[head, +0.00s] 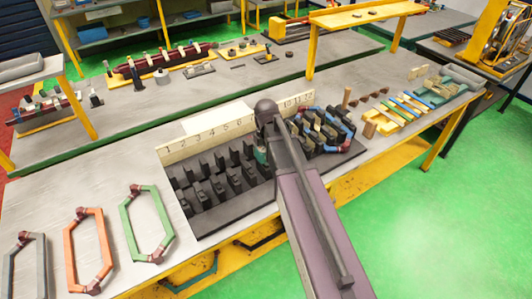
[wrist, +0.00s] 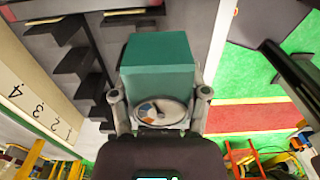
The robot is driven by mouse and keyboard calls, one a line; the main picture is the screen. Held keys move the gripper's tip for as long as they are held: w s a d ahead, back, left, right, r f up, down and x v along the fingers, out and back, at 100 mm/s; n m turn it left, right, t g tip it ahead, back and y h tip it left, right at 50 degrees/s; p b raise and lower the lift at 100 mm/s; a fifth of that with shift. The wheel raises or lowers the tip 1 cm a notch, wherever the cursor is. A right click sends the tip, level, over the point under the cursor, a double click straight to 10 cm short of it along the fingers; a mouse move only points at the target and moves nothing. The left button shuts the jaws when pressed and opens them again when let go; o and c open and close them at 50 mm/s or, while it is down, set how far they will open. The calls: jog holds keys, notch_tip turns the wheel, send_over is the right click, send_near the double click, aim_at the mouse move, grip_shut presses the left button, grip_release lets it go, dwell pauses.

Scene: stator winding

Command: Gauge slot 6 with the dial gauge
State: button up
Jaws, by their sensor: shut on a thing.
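The dial gauge (wrist: 158,75) is a teal block with a round white dial facing the wrist camera. My gripper (wrist: 160,105) is shut on it, one finger at each side. In the head view only a small teal part of the gauge (head: 261,154) shows beside my gripper (head: 266,140); my arm hides the rest. The dark slotted stator (head: 215,200) lies on the bench below a pale number strip (head: 205,130), where 1 to 6 can be read left of my arm. The gauge is over the stator near the 6 end; I cannot tell whether it touches a slot.
Blue and dark coils (head: 325,130) sit in the stator's right part. Grey, orange (head: 88,250) and green (head: 146,224) hexagonal coils lie at the bench's left. Wooden pegs and coloured strips (head: 405,108) lie at the right. A yellow raised shelf (head: 365,13) stands behind.

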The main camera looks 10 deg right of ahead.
jog(key=shift+r+p, duration=2.4)
jog(key=shift+r, duration=0.1)
jog(key=shift+f, duration=0.1)
